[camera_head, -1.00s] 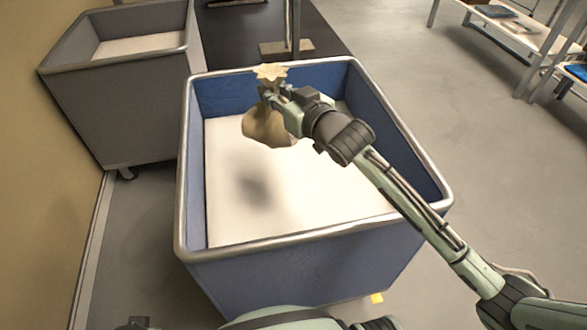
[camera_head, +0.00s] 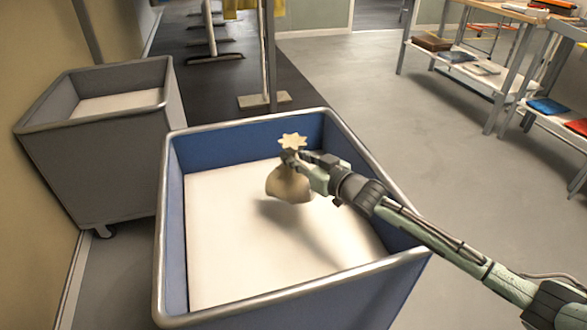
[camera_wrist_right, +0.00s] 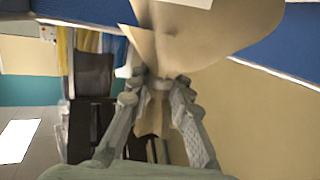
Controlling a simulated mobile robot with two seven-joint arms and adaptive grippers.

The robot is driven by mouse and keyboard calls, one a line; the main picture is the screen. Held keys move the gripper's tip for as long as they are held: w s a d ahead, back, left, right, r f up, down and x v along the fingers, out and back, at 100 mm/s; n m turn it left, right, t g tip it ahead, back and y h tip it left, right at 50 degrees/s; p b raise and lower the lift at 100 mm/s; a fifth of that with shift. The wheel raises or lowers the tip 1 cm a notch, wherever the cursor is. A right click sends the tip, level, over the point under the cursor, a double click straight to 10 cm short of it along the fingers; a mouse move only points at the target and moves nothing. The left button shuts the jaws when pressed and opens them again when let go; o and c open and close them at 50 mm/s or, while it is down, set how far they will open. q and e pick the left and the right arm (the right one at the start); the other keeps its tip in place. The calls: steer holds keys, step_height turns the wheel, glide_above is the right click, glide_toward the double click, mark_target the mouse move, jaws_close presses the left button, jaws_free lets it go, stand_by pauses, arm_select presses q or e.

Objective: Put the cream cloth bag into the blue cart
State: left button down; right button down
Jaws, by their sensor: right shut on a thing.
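The cream cloth bag (camera_head: 288,184) hangs from my right gripper (camera_head: 297,156), which is shut on its gathered neck. The frilled top of the bag sticks up above the fingers. The bag is inside the outline of the blue cart (camera_head: 240,140), over its pale floor, and its shadow falls on that floor to the right and below. The right wrist view shows the fingers (camera_wrist_right: 160,88) pinching the neck of the bag (camera_wrist_right: 205,30). My left gripper is not in view.
A grey cart (camera_head: 110,150) stands to the left, near the wall. A rail post on a base (camera_head: 264,100) stands behind the blue cart. Shelving with folded items (camera_head: 480,70) is at the right. The floor between is clear.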

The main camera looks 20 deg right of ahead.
step_height(320, 180, down, 4)
steer(key=shift+r, duration=0.25)
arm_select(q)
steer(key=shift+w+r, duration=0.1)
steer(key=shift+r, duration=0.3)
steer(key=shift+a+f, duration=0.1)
arm_select(e)
steer(key=shift+f, duration=0.15)
